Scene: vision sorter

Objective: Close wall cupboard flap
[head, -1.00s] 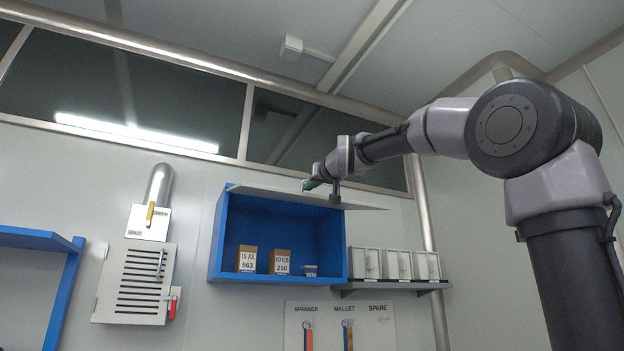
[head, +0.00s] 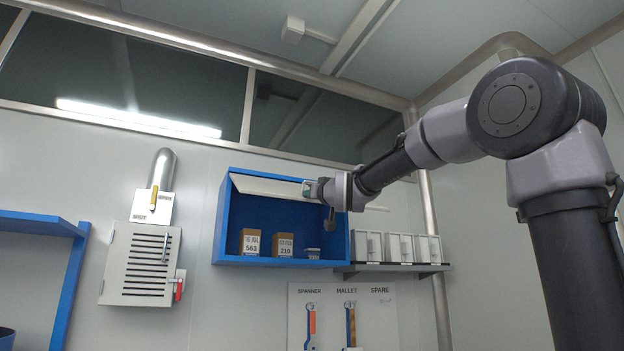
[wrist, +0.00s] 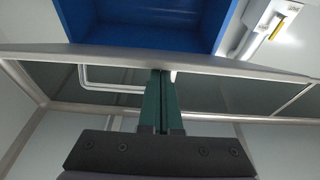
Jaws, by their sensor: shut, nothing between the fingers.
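The blue wall cupboard (head: 222,232) hangs on the back wall with its front partly open. Its pale flap (head: 262,186) is hinged along the top edge and slants down and outward over the upper part of the opening. My gripper (head: 308,189) is shut and empty, with its fingertips at the flap's lower right part. In the wrist view, the green fingers (wrist: 159,98) are together and their tips meet the flap's long edge (wrist: 100,54). The blue cupboard interior (wrist: 150,22) shows beyond that edge. My wrist hides the flap's right end in the head view.
Inside the cupboard stand two brown boxes (head: 250,242) and a small grey item (head: 313,253). A shelf (head: 390,267) with white bins (head: 399,247) adjoins on the right. A tool board (head: 330,318) hangs below. A vent panel (head: 141,264) is on the left.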

